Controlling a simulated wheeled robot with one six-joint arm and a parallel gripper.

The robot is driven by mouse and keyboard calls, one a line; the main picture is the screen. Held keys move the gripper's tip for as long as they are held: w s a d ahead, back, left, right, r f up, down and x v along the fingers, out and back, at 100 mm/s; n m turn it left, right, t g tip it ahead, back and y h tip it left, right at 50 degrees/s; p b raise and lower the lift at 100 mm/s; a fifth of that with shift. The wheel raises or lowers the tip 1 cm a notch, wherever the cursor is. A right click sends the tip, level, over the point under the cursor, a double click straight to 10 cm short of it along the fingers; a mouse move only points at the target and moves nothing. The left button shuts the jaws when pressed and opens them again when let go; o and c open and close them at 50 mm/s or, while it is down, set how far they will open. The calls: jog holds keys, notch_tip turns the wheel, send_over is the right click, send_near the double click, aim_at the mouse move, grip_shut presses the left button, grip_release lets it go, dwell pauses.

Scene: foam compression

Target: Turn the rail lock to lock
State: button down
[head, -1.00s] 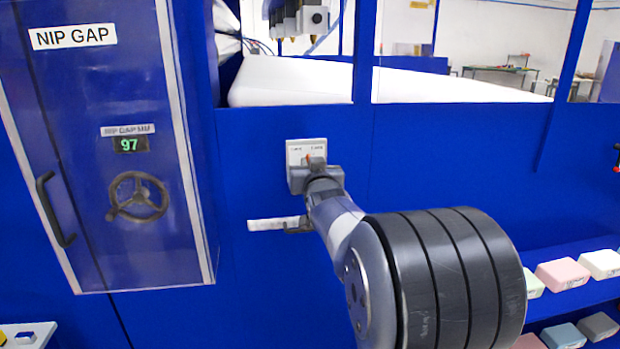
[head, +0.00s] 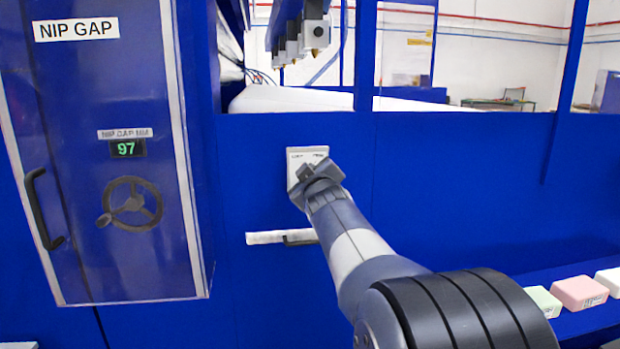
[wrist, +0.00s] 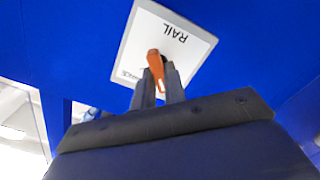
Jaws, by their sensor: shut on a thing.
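The rail lock is a white plate (head: 294,156) on the blue machine front, with its lettering partly hidden in the head view. In the wrist view the plate (wrist: 138,48) reads "RAIL" and appears tilted and upside down. An orange lever (wrist: 156,64) stands out from it. My gripper (wrist: 158,86) is shut on this lever, one finger on each side. In the head view my gripper (head: 312,174) is at the plate, rolled to a slant, and hides the lever. Where the lever points on the plate's scale I cannot tell.
A cabinet marked "NIP GAP" (head: 76,30) with a handwheel (head: 133,204) and a display reading 97 stands to the left. A white label strip (head: 265,238) with a dark handle is just below the lock. Foam blocks (head: 580,292) lie on a shelf at lower right.

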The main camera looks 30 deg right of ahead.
jog(key=shift+n, duration=0.4)
jog(key=c, duration=1.5)
grip_release()
jog(key=shift+o, duration=0.2)
jog(key=shift+s, duration=0.1)
jog(key=v, duration=1)
jog(key=shift+s, duration=0.3)
jog(key=shift+a, duration=0.1)
jog(key=x, duration=1.1)
